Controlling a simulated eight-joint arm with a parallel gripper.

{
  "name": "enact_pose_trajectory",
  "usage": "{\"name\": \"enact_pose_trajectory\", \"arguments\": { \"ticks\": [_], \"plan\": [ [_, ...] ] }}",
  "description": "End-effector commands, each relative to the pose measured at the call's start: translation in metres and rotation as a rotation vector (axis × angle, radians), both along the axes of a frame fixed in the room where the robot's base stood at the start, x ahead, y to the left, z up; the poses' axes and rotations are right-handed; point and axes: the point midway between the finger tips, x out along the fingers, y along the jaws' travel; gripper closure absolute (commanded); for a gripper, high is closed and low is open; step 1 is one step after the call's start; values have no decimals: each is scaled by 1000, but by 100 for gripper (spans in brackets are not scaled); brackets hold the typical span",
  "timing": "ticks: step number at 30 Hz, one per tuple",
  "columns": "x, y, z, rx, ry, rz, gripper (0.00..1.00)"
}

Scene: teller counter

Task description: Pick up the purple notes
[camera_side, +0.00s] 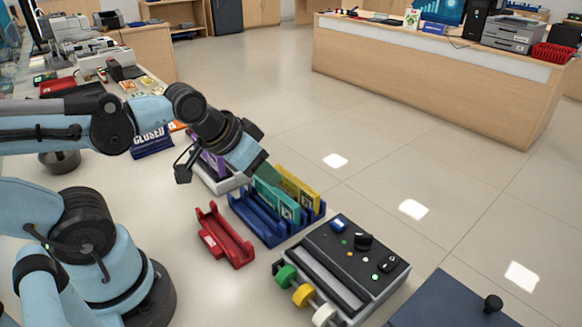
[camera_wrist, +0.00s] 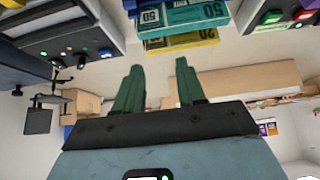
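The purple notes (camera_side: 212,163) stand in a white-grey tray (camera_side: 228,184) behind my gripper in the side view, partly hidden by my arm. My gripper (camera_side: 268,175) is above and just right of them, near the blue rack (camera_side: 262,231). In the wrist view my gripper (camera_wrist: 158,63) has its two green fingers apart with nothing between them. The blue rack holds teal notes (camera_side: 277,202) and yellow notes (camera_side: 298,187). The teal notes (camera_wrist: 185,16) and yellow notes (camera_wrist: 182,40) also show beyond the fingertips in the wrist view. I cannot make out the purple notes clearly there.
A control box (camera_side: 345,265) with knobs and coloured rollers is at the right. A blue sign (camera_side: 152,142) stands at the back left. A wooden counter (camera_side: 430,75) is across the floor.

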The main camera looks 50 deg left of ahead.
Motion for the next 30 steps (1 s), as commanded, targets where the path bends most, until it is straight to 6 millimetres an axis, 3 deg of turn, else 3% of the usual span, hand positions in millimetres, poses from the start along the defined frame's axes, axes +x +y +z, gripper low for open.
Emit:
{"name": "enact_pose_trajectory", "arguments": {
  "ticks": [2,5,13,17,23,30],
  "plan": [
    [0,0,0,0,0,0,61],
    [0,0,0,0,0,0,51],
    [0,1,0,5,2,-3,51],
    [4,11,5,58,29,-47,51],
    [15,52,22,249,156,-259,51],
    [23,113,38,425,338,-613,51]
  ]
}}
